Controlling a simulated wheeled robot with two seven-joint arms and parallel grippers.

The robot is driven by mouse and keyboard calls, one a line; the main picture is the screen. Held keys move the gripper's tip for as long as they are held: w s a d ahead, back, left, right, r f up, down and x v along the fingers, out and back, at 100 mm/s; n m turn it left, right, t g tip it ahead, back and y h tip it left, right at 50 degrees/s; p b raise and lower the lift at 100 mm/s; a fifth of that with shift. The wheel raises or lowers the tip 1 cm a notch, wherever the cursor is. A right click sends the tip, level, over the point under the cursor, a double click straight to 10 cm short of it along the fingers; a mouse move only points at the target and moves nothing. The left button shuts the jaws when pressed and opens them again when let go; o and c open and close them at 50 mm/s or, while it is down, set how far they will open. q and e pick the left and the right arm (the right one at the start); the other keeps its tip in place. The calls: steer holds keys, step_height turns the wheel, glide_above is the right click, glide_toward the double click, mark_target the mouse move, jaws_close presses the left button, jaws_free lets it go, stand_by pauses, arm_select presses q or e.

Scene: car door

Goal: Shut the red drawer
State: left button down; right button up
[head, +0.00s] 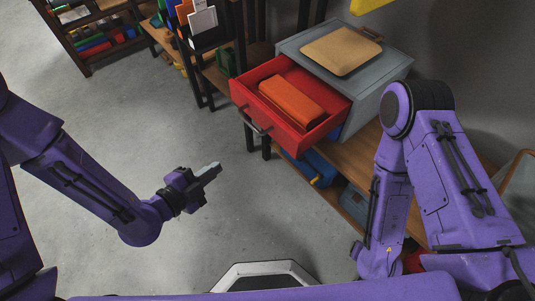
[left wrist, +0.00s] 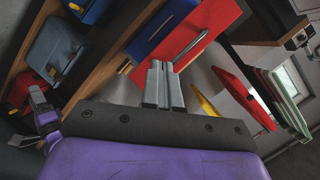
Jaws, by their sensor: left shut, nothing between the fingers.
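The red drawer (head: 310,135) stands pulled out of a grey cabinet (head: 372,85), with an orange box (head: 292,100) lying inside. Its front, with a dark bar handle (head: 257,128), faces the open floor. In the left wrist view the red front (left wrist: 212,25) shows at the top, with a metal handle (left wrist: 190,46) beyond my fingertips. My left gripper (head: 215,168) is shut and empty, in front of and below the drawer, apart from it. It also shows in the left wrist view (left wrist: 163,70). My right arm is folded at the right; its fingers cannot be made out clearly.
A tan cushion-like item (head: 340,50) lies on the cabinet top. The cabinet stands on a wooden bench (head: 345,165), with blue cases (head: 318,170) on a lower shelf. Black-legged racks stand behind to the left. The grey floor (head: 120,110) left of the drawer is clear.

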arm_select(q)
steer(key=d+r+m+h+b, duration=0.3)
steer(key=d+r+m+h, duration=0.15)
steer(key=m, duration=0.45)
steer(key=b, duration=0.3)
glide_toward(279, 127)
steer(key=shift+g, duration=0.3)
steer(key=x, duration=0.7)
steer(key=shift+a+r, duration=0.1)
steer(key=shift+r, duration=0.1)
arm_select(e)
step_height(279, 127, down, 8)
steer(key=shift+f, duration=0.2)
